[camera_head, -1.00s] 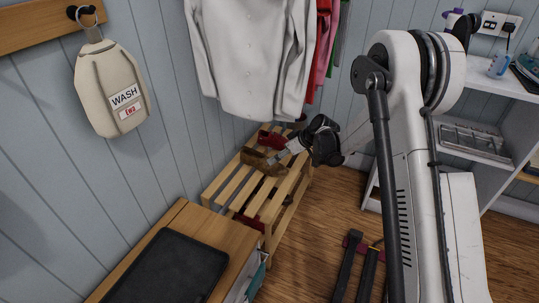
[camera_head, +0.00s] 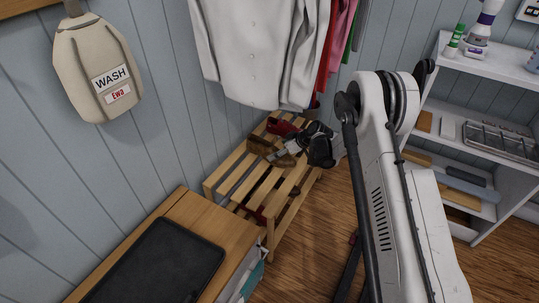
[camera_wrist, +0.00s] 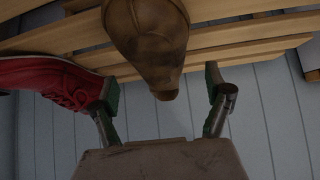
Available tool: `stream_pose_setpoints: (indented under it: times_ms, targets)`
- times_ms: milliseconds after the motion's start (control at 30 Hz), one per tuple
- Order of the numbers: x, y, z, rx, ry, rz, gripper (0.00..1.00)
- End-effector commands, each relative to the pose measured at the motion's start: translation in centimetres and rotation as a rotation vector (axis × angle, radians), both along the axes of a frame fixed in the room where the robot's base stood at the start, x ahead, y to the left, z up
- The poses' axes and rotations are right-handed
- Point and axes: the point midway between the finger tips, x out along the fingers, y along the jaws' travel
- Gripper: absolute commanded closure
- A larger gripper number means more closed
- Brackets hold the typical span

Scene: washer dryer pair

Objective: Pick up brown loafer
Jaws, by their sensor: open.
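The brown loafer (camera_head: 262,146) lies on the top slats of the wooden rack (camera_head: 236,178), partly hidden by my gripper. In the wrist view the loafer (camera_wrist: 147,35) fills the upper middle, its narrow end pointing down toward my gripper. My gripper (camera_head: 283,152) is close to the loafer at the rack's top. In the wrist view its two fingers (camera_wrist: 163,92) are wide apart, one to each side of the loafer's narrow end, with clear gaps. Nothing is held. A red shoe (camera_wrist: 50,82) lies at the left, very near or touching the left finger; it also shows in the head view (camera_head: 280,127).
A white shirt (camera_head: 255,55) and other clothes hang above the rack. A wooden cabinet (camera_head: 190,213) with a dark flat item (camera_head: 160,262) stands in front. White shelves (camera_head: 500,75) stand at the right. Another red item (camera_head: 257,214) shows lower in the rack.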

Motion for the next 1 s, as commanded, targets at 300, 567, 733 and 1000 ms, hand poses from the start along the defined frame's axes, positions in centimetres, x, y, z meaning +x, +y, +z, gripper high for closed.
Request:
stream_pose_setpoints:
  times_ms: [300,567,733,1000]
  targets:
    - [0.7,1.5,-1.6,0.001,0.001,0.001,0.17]
    - [1.9,3.4,-3.7,0.000,0.000,0.000,0.17]
    - [2.0,3.5,-3.7,0.000,0.001,-0.001,0.17]
    - [2.0,3.5,-3.7,0.000,0.001,-0.001,0.45]
